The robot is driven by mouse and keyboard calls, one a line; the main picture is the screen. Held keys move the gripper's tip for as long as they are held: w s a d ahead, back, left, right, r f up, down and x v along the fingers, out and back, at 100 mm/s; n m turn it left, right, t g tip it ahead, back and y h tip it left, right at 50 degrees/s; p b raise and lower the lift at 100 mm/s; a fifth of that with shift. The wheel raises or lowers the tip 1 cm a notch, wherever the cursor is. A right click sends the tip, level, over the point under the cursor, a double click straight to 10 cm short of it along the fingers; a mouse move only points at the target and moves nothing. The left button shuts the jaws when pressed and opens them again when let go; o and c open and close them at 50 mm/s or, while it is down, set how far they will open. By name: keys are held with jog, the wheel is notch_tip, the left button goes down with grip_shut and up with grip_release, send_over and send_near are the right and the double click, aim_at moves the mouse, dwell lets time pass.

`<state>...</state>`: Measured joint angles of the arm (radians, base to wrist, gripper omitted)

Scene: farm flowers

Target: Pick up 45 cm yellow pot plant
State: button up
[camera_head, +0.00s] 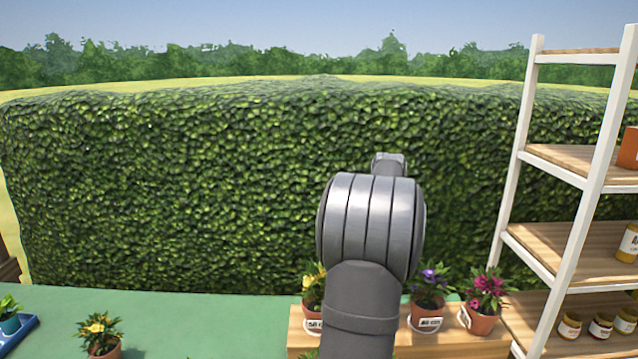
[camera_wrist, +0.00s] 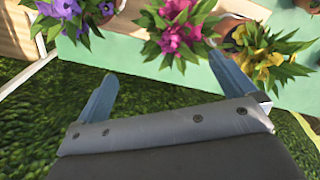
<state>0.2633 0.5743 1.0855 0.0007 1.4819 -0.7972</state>
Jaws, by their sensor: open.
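In the head view, a yellow-flowered pot plant (camera_head: 314,285) stands on a wooden stand, partly behind my arm; its label is too small to read surely. Another yellow pot plant (camera_head: 100,333) stands at the lower left by the green surface, with no readable label. In the wrist view, a yellow plant (camera_wrist: 262,52) in a terracotta pot is at the upper right, beyond the right finger; I cannot tell which one it is. My gripper (camera_wrist: 163,67) is open and empty, its blue fingers wide apart below a magenta plant (camera_wrist: 181,30). The head view hides the fingers.
In the head view, a purple plant (camera_head: 430,283) and a magenta plant (camera_head: 486,297) stand on the wooden stand (camera_head: 450,345). A shelf rack (camera_head: 560,245) with jars is at the right. A blue tray (camera_head: 14,336) is at lower left. A hedge (camera_head: 180,190) stands behind.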

dwell(0.4)
jog(key=w+a+f+n, duration=0.2)
jog(key=w+a, duration=0.2)
jog(key=a, duration=0.6)
jog(key=w+a+f+n, duration=0.1)
jog(key=w+a+f, duration=0.15)
jog(key=a, duration=0.75)
jog(key=n+y, duration=0.3)
jog(key=n, duration=0.4)
send_over(104, 344)
jog(key=d, duration=0.5)
notch_tip(104, 344, down, 10)
jog(key=x, duration=1.1)
jog(key=shift+w+a+f, duration=0.2)
jog(key=shift+a+f, duration=0.05)
jog(key=shift+a, duration=0.1)
jog(key=shift+a+x, duration=0.1)
jog(key=shift+x, duration=1.3)
jog(key=shift+a+x, duration=0.15)
jog(key=shift+x, duration=1.3)
jog(key=shift+s+r, duration=0.1)
jog(key=shift+s, duration=0.05)
jog(key=c, duration=1.3)
